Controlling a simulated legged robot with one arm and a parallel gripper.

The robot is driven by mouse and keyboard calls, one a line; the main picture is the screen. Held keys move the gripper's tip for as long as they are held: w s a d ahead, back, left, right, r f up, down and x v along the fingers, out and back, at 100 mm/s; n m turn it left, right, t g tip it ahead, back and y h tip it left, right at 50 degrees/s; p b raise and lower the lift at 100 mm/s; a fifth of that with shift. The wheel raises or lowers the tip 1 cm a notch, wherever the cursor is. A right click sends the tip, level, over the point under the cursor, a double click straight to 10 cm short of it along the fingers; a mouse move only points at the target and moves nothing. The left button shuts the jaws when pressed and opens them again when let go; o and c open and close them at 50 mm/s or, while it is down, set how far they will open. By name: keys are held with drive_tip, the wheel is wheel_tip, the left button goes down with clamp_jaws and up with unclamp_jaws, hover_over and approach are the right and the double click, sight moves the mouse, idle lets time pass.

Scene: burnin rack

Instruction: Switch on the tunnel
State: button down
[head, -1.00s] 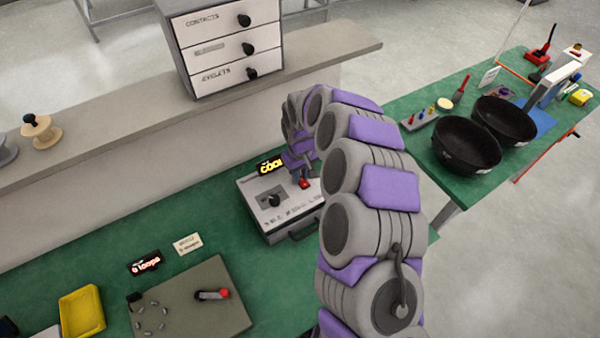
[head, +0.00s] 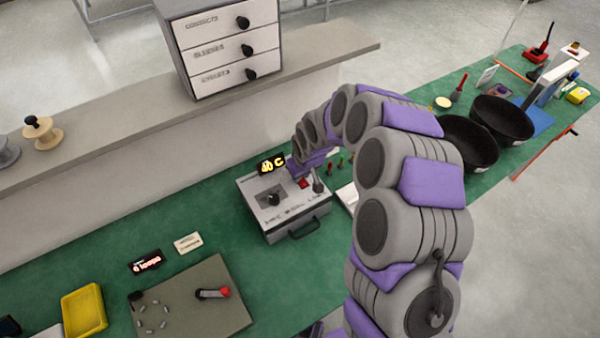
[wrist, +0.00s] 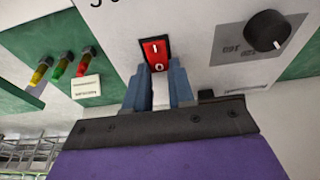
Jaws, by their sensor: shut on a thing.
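The tunnel is a pale box (head: 262,224) with a dark front handle, a black knob (head: 273,198) and a red rocker switch (head: 303,183). Its display (head: 271,164) reads 40 C. In the wrist view the switch (wrist: 155,54) shows marks I and O; which side is pressed is unclear. My gripper (wrist: 160,80) has its blue fingers just beside the O end of the switch. They are shut on a pale piece (wrist: 160,94) that I cannot identify. The knob (wrist: 274,31) is to the right of the switch in the wrist view.
A drawer cabinet (head: 222,48) stands on the shelf behind. Coloured-handled tools (wrist: 61,67) stand near the tunnel. Two dark bowls (head: 503,119) are on the far right table. A board (head: 191,303) and yellow tray (head: 84,311) lie at front left.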

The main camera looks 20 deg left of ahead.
drive_tip(key=c, duration=1)
unclamp_jaws()
drive_tip(key=shift+o, duration=0.2)
drive_tip(key=shift+r, duration=0.15)
drive_tip(key=p+v, duration=0.2)
drive_tip(key=v, duration=1.5)
drive_tip(key=shift+p, duration=0.3)
